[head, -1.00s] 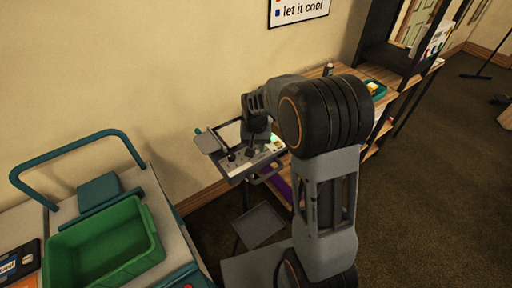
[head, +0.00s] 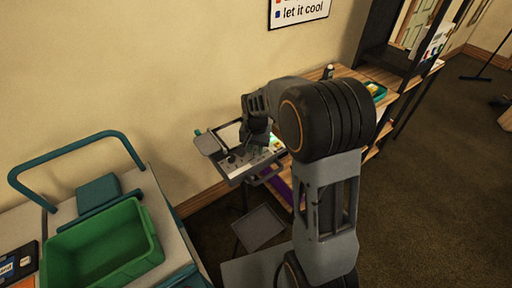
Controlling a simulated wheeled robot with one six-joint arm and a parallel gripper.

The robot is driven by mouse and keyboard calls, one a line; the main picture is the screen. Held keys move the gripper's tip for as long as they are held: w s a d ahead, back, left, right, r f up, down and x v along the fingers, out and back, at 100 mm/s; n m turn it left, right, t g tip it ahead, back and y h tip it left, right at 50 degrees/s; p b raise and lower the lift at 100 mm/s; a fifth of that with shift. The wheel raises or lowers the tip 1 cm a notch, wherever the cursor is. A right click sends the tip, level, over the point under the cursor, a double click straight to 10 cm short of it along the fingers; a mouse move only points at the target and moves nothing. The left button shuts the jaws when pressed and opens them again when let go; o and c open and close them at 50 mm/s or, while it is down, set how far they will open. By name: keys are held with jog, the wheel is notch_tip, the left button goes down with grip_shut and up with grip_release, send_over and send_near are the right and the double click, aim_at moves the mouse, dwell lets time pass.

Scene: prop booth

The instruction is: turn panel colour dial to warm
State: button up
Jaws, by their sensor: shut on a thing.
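The light panel (head: 233,168) is a small grey unit on a stand near the wall, with a row of small dark knobs along its front. My gripper (head: 250,150) is over the panel's front strip, shut on a knob that I take to be the colour dial. The fingers and my arm hide most of that dial, so its pointer and setting cannot be read. A bright greenish glow shows at the panel's right end.
A green bin (head: 104,245) sits on a cart (head: 178,225) with a teal handle at left. A wooden shelf (head: 345,73) with a green tray (head: 376,91) stands behind my arm. A wall sign (head: 298,10) reads "let it cool". Open floor lies at right.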

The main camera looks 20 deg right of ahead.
aim_at(257, 151)
jog(key=o, duration=0.9)
jog(key=shift+o, duration=0.2)
notch_tip(257, 151, up, 14)
jog(key=shift+b, duration=0.45)
jog(key=shift+f, duration=0.1)
jog(key=s+f+n+t, duration=0.3)
jog(key=s+n, duration=0.3)
jog(key=s, duration=1.1)
jog(key=shift+t, duration=0.7)
